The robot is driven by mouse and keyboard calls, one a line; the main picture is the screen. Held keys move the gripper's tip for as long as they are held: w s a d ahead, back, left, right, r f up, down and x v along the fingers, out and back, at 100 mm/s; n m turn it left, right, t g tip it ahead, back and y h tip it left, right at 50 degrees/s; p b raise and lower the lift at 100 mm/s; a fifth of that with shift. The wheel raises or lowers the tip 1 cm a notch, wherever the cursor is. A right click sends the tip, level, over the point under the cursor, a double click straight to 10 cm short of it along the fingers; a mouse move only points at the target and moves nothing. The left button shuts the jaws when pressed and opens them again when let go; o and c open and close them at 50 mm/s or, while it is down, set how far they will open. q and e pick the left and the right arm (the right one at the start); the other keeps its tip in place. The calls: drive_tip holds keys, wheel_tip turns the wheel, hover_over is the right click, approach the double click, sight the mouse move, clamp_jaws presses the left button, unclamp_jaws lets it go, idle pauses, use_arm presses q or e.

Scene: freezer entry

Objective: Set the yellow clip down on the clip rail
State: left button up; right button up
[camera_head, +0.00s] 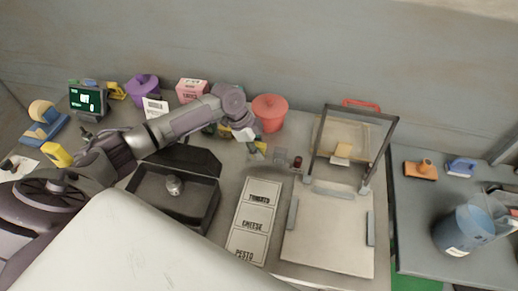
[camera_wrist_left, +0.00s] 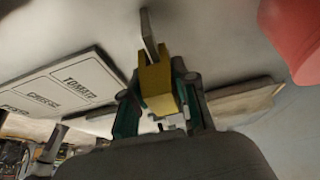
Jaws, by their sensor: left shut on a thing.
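In the left wrist view my left gripper (camera_wrist_left: 160,112) is shut on the yellow clip (camera_wrist_left: 155,85), with a finger on each side. A thin grey strip (camera_wrist_left: 149,32) sticks out beyond the clip; I cannot tell whether it belongs to it. A low bar (camera_wrist_left: 240,102) runs behind the fingers and may be the clip rail. Small grey and dark red pieces (camera_head: 297,162) stand right of the gripper. My right gripper is not seen.
The red pot (camera_head: 270,112) is close behind the gripper. The TOMATO, CHEESE and PESTO sheet (camera_head: 254,217) lies in front. A hinged frame (camera_head: 318,150) stands up at the right, over a pale plate (camera_head: 328,240). A black tray (camera_head: 205,215) is at the left.

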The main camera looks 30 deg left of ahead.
use_arm(q)
drive_tip(key=shift+s+d+f, duration=0.3)
drive_tip(key=shift+s+f, duration=0.05)
drive_tip(key=shift+f, duration=0.2)
drive_tip(key=o, duration=1)
drive_tip(key=shift+s, duration=0.1)
drive_tip(key=v, duration=0.6)
drive_tip(key=w+v, duration=0.1)
drive_tip(key=v, duration=0.2)
drive_tip(key=shift+s, duration=0.1)
